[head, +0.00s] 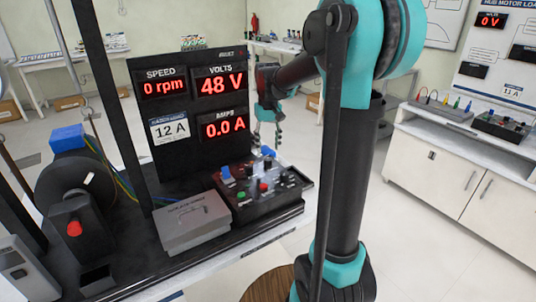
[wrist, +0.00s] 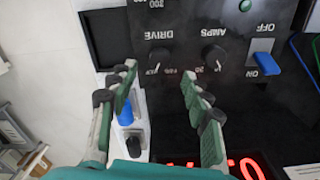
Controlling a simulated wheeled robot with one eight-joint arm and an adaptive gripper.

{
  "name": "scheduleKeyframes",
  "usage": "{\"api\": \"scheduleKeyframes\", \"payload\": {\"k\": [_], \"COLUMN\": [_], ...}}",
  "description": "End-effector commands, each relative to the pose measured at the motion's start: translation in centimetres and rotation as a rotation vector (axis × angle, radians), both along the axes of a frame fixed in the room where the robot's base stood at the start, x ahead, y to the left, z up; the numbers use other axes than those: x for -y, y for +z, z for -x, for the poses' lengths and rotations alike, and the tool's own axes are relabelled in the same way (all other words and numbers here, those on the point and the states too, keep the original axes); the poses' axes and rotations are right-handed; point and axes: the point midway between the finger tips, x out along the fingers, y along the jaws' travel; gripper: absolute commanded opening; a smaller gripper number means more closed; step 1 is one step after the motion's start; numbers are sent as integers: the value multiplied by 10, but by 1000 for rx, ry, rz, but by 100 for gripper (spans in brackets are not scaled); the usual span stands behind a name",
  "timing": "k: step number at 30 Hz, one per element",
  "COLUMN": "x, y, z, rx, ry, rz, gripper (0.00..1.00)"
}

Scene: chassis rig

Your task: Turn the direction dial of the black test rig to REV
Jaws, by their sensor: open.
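The black test rig has a control box (head: 240,207) in front of its display panel (head: 190,95). In the wrist view its face appears upside down. A small black dial (wrist: 160,60) sits by the word DRIVE, and its pointer setting is too small to read. A second black dial (wrist: 214,57) sits by the word AMPS. My gripper (wrist: 160,73) is open and empty, its fingertips on either side of the DRIVE dial in the picture; I cannot tell how far above it. In the head view my gripper (head: 267,139) hangs over the back of the box.
A blue switch (wrist: 262,63) lies between OFF and ON. A blue-topped white part (wrist: 133,128) lies near the left finger. The displays read 0 rpm, 48 V and 0.0 A. A grey case (head: 193,224) and a motor wheel (head: 75,185) stand left of the box.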

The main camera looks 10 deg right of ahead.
Motion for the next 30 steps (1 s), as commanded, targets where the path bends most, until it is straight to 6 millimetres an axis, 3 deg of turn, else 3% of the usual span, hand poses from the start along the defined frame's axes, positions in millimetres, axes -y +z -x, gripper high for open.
{"api": "scheduleKeyframes", "payload": {"k": [6, 12, 30], "x": [0, 0, 0], "y": [42, 62, 66], "z": [0, 0, 0], "rx": [0, 0, 0], "ry": [0, 0, 0], "rz": [0, 0, 0], "gripper": [49, 49, 49]}}
